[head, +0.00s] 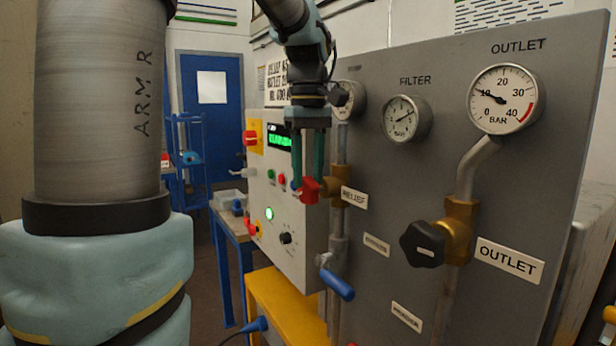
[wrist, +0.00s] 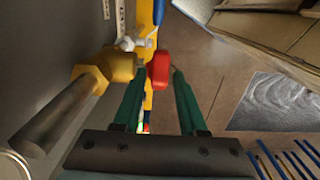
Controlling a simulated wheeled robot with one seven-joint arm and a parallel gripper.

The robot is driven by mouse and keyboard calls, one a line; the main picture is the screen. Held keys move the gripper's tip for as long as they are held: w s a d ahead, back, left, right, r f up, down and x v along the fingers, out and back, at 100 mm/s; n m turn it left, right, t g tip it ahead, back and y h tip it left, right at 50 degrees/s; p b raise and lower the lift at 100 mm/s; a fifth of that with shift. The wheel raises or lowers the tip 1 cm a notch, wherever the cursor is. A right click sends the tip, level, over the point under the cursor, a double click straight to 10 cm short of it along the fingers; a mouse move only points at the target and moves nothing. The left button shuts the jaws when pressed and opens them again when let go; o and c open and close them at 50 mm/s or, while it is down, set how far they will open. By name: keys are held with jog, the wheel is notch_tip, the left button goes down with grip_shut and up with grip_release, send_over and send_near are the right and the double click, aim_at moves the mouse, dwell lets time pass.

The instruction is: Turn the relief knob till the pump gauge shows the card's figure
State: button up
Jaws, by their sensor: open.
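The red relief knob (head: 311,190) sits on a brass valve (head: 335,186) beside the RELIEF label on the grey panel. My gripper (head: 309,183) points down at it from above, jaws open. In the wrist view the red knob (wrist: 160,68) lies between the tips of the two green fingers (wrist: 159,72); I cannot tell whether either touches it. A gauge (head: 352,97) above the relief valve is partly hidden by my wrist, and its label and reading are unclear. A white card (head: 275,76) on the wall behind is partly covered by my arm; its figure is not legible.
The FILTER gauge (head: 406,118) and OUTLET gauge (head: 503,98) are to the right; the OUTLET needle is near 10. A black outlet knob (head: 422,244) and blue lever (head: 337,285) stick out below. A control box (head: 285,225) stands close on the left.

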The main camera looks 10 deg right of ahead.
jog(key=shift+f, duration=0.7)
grip_shut()
